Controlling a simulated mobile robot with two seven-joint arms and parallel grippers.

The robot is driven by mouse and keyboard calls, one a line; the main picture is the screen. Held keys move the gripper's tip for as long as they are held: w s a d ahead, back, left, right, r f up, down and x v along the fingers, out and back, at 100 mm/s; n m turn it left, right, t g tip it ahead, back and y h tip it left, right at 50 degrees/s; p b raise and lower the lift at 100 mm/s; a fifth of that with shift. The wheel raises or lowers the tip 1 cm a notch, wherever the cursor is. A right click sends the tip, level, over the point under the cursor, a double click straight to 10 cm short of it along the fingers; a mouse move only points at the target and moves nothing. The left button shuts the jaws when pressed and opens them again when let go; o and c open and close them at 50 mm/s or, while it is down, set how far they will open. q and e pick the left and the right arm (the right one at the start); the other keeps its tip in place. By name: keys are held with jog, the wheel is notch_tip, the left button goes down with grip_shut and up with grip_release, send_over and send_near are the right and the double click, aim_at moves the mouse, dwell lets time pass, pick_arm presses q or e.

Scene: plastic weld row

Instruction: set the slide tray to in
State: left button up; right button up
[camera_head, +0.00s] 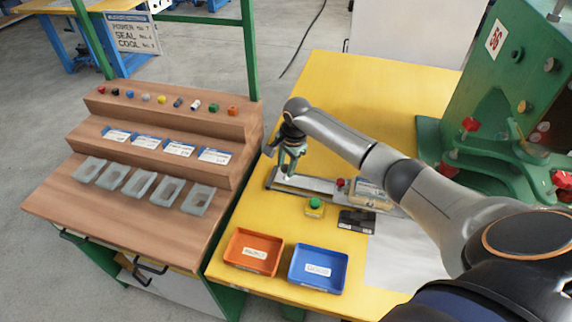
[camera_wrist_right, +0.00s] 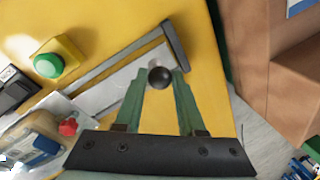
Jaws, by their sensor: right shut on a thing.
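The slide tray (camera_head: 318,184) is a flat grey metal plate in a rail on the yellow table. In the wrist view the tray (camera_wrist_right: 118,92) runs from the machine end at lower left to a dark end bar at upper right. A round black knob (camera_wrist_right: 160,77) stands near the end bar. My right gripper (camera_head: 288,172) points down over the tray's left end, and its green fingers are shut on the knob. The fingertips (camera_wrist_right: 158,73) show on both sides of it. My left gripper is in neither view.
A green button on a yellow box (camera_head: 314,207), a dark device (camera_head: 356,221) and a red knob (camera_head: 340,183) are close to the rail. Orange (camera_head: 231,258) and blue (camera_head: 291,277) trays lie in front. A stepped wooden bench (camera_head: 120,210) stands left; a green machine (camera_head: 500,80) stands right.

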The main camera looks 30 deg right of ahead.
grip_shut()
dwell(0.8)
